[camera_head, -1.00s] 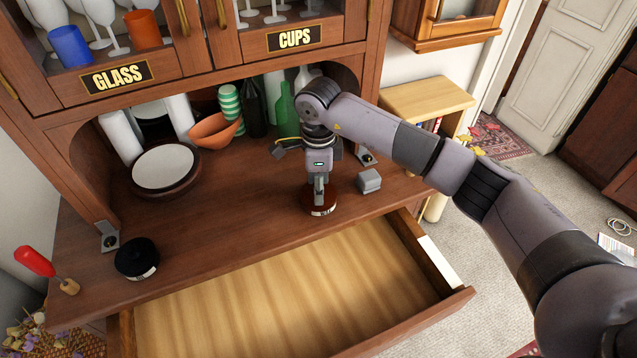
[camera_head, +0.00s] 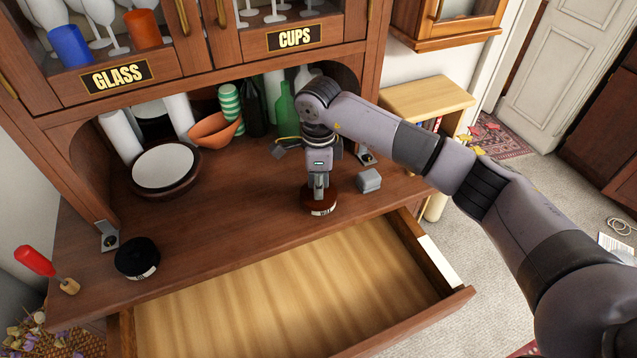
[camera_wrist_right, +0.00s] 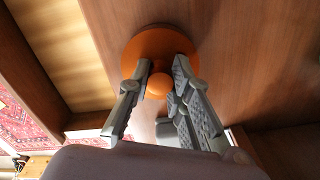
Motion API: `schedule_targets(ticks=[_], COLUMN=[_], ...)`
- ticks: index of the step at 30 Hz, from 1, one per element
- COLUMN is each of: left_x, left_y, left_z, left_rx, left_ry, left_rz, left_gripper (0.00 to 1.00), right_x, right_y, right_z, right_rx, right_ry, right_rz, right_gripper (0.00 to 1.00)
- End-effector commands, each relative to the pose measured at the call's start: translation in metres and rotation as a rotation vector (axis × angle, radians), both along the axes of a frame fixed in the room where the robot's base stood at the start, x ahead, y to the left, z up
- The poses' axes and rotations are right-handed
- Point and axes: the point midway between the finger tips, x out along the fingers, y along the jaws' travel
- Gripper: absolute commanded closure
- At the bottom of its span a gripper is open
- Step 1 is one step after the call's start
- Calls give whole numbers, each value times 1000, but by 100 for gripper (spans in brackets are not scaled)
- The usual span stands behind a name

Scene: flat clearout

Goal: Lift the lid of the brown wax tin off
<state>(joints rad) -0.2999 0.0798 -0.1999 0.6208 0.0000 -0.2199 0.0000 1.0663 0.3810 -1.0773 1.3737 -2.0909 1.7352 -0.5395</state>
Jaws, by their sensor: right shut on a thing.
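The brown wax tin (camera_head: 320,208) is a low round tin with a dark label on its front, standing on the wooden counter right of centre. In the right wrist view its round lid (camera_wrist_right: 135,50) looks orange-brown, with a ball-shaped knob (camera_wrist_right: 157,86) in the middle. My right gripper (camera_head: 318,193) points down onto the tin from above. In the right wrist view its fingers (camera_wrist_right: 160,74) are shut on the lid's knob from both sides. The lid appears still seated on the tin. The tin's body is hidden under the lid there. My left gripper is not in view.
A grey box-like object (camera_head: 368,181) stands close right of the tin. A black round tin (camera_head: 137,258) and a red-handled tool (camera_head: 36,262) are at the left. An open empty drawer (camera_head: 290,290) juts out in front. Bowls and bottles (camera_head: 287,103) fill the back alcove.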

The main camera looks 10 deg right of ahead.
Motion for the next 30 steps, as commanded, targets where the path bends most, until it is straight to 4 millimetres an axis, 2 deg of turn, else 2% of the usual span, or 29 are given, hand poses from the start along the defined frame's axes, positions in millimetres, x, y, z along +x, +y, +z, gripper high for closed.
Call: schedule_targets(ticks=[12, 30], left_x=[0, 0], left_y=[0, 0], left_z=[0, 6], left_rx=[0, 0], left_ry=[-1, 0], left_rz=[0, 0], left_gripper=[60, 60], right_x=[0, 0], right_y=[0, 0], right_z=[1, 16], right_rx=[0, 0], right_ry=[-1, 0], right_rz=[0, 0], right_gripper=[100, 100])
